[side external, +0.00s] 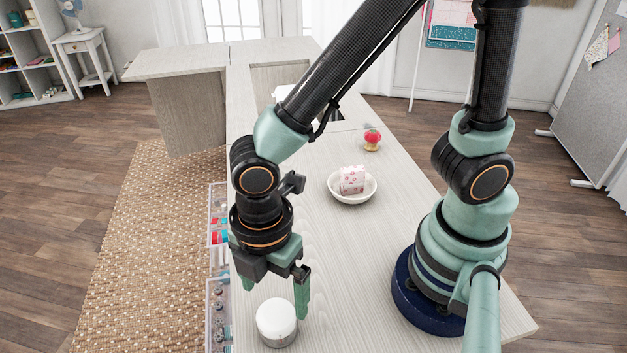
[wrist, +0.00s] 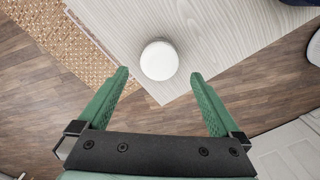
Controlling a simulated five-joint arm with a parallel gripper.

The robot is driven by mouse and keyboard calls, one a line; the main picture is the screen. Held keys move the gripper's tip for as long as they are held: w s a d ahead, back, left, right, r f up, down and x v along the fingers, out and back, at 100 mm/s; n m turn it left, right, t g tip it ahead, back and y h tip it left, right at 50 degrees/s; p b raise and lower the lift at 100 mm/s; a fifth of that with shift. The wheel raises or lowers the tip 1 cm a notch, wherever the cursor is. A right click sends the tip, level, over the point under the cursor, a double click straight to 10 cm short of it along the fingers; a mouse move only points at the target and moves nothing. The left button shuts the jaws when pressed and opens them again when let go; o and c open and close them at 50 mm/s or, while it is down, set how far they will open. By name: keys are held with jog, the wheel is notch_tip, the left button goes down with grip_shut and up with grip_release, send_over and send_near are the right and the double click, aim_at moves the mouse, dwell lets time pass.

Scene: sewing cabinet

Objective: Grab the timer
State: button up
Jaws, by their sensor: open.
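The timer seems to be the round white-topped object with a grey lower band (side external: 277,321), standing on the cabinet top near its front edge. In the wrist view the white disc (wrist: 159,60) lies ahead of the fingertips, centred between them. My gripper (side external: 275,287) is open and empty, above the white-topped object in the side view. Its two green fingers (wrist: 160,76) are spread wider than the disc, and neither appears to touch it. No dial or markings show on the white top.
A white bowl (side external: 353,197) holds a pink-patterned block (side external: 352,180). A red-topped, mushroom-like item (side external: 372,139) stands farther back. Clear drawers (side external: 218,310) line the cabinet's left side. The pale wooden top (side external: 345,270) is bare between the bowl and the white-topped object.

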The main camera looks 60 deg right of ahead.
aim_at(276, 312)
jog(key=shift+a+f, duration=0.1)
jog(key=shift+f, duration=4.15)
jog(key=c, duration=1.4)
jog(key=shift+r, duration=0.1)
jog(key=shift+c, duration=0.2)
